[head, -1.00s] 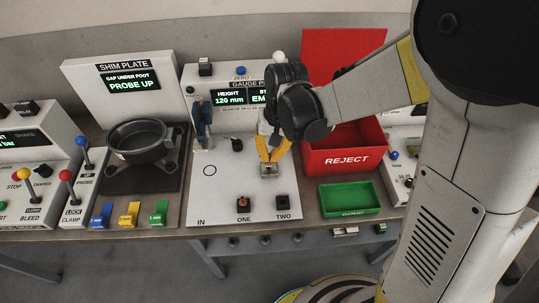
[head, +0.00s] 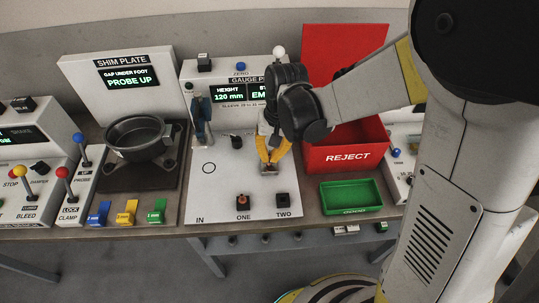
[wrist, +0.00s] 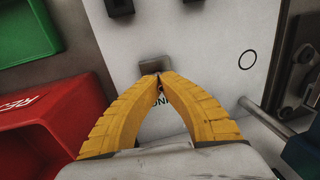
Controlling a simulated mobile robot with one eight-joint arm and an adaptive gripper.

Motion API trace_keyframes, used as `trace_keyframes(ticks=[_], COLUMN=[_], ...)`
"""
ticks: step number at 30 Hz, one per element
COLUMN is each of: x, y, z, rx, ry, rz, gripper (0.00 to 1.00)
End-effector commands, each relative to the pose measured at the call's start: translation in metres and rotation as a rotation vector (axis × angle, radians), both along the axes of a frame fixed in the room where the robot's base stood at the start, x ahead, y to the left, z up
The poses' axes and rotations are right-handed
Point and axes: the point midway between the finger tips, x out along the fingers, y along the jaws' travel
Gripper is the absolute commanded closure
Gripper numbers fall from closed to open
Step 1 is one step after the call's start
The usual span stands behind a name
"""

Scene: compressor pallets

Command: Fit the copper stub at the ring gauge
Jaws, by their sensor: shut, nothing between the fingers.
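My gripper (head: 268,165) points down at the white gauge panel (head: 222,180), right of its middle. In the wrist view its yellow fingers meet at the tips (wrist: 158,76), with nothing seen between them. A small grey metal block (wrist: 154,62) on the panel lies right by the fingertips; whether they touch is unclear. In the head view the tips partly cover this block. A copper-coloured piece (head: 243,200) shows in the dark holder at ONE. The dark holder at TWO (head: 283,200) shows no copper. I cannot tell which part is the ring gauge.
The red REJECT bin (head: 345,158) and green tray (head: 350,196) stand right of the panel. The display reads 120 mm. A dark pot (head: 138,137) stands farther left.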

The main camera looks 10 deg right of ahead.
Motion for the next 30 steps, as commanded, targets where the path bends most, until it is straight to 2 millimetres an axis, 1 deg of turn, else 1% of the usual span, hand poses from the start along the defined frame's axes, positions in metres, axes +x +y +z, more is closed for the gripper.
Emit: trace_keyframes(ticks=[15,16,17,18,19,27,30], x=[0.0,0.0,0.0,0.0,0.0,0.0,0.0], y=[0.0,0.0,0.0,0.0,0.0,0.0,-0.001], z=[-0.014,-0.013,-0.013,-0.013,-0.013,-0.012,-0.007], rx=[0.0,0.0,0.0,0.0,0.0,0.0,0.0], ry=[0.0,0.0,0.0,0.0,0.0,0.0,0.0], rz=[0.0,0.0,0.0,0.0,0.0,0.0,0.0], gripper=[1.0,0.94,0.84,0.72,0.69,0.69,0.69])
